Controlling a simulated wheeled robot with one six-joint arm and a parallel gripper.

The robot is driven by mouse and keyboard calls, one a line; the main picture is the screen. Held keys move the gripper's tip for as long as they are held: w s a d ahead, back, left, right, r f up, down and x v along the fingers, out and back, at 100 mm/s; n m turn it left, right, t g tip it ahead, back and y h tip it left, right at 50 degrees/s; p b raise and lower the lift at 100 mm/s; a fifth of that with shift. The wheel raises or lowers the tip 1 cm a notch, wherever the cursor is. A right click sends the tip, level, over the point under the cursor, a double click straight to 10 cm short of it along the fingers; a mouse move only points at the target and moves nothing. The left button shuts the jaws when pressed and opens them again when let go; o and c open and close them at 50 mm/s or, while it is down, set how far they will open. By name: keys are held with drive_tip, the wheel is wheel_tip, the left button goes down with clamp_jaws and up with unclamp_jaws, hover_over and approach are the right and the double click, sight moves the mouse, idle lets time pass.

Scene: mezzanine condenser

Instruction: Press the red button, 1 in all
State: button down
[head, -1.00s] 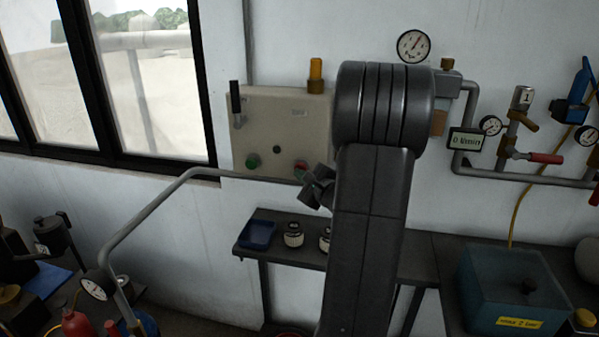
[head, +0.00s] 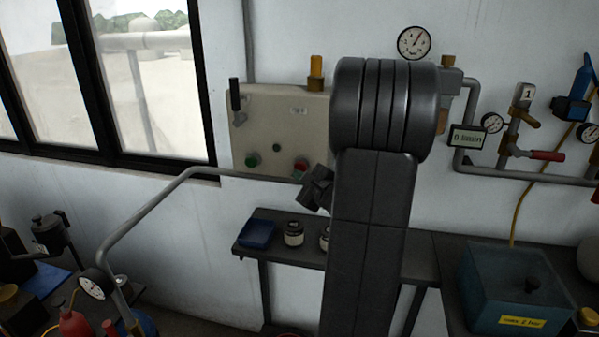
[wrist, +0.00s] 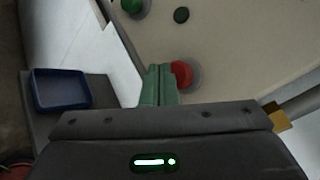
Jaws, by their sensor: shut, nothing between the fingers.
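The red button (head: 301,164) sits on the lower right of a beige control panel (head: 277,110) on the wall, close beside my dark wrist. In the wrist view the red button (wrist: 182,73) stands on a grey round base. My gripper (wrist: 158,69) has green fingers, shut together and empty, with their tips just left of the button in that view. I cannot tell whether they touch it or how deep the gap is. In the head view the fingers are not clearly visible.
The panel also carries a green button (head: 252,161), a small dark round part (head: 277,147), a black lever (head: 235,102) and an amber lamp (head: 316,72). A grey pipe (head: 150,205) runs below the panel. A shelf holds a blue tray (head: 257,233).

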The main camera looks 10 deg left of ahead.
drive_tip(key=s+b, duration=0.2)
drive_tip(key=s, duration=0.3)
idle(0.5)
idle(0.5)
drive_tip(key=s+p, duration=0.1)
drive_tip(key=s, duration=0.2)
drive_tip(key=shift+s+a, duration=0.15)
drive_tip(key=shift+s, duration=0.25)
idle(0.6)
drive_tip(key=shift+p, duration=0.3)
